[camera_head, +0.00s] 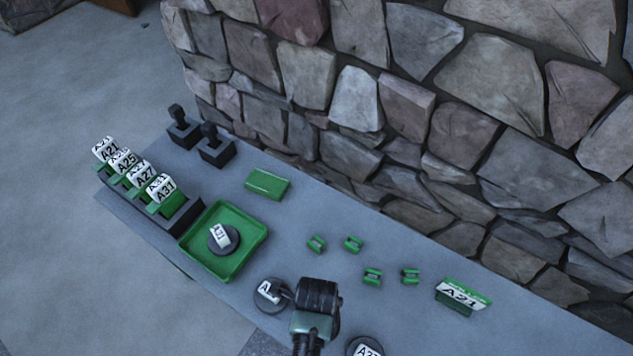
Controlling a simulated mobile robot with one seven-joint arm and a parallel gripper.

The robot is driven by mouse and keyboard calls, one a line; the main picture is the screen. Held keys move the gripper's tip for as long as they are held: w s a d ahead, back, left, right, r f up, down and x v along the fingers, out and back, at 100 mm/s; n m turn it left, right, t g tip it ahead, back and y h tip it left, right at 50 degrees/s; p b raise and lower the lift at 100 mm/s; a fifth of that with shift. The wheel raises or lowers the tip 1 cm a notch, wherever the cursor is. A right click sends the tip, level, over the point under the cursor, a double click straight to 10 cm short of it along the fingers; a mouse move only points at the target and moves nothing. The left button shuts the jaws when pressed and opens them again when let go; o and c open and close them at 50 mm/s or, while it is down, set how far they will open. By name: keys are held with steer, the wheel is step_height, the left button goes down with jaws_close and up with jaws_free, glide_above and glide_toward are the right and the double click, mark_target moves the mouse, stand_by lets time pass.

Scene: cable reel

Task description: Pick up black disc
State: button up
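A black disc (262,303) with a white label lies on the grey table, just left of my gripper (285,293). My gripper is close beside its right edge, and its fingertips overlap the disc in this view. I cannot tell whether they touch it or how far they are parted. A second black disc (232,244) with a white label lies in the green tray (190,240). A third black disc (356,346) with a white label is at the bottom edge, partly cut off.
Numbered white-and-green blocks (161,187) stand in a dark rack on the left. Two black stands (216,152) and a green box (267,184) are behind the tray. Several small green pieces (353,243) and a sign marked A21 (462,296) are to the right. A stone wall (400,100) rises behind.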

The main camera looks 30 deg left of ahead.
jaws_close()
stand_by(0.3)
steer(key=shift+r, duration=0.1)
step_height(320, 180, up, 21)
steer(key=p, duration=1.2)
steer(key=shift+p, duration=0.4)
stand_by(0.6)
steer(key=shift+w, duration=0.1)
stand_by(0.4)
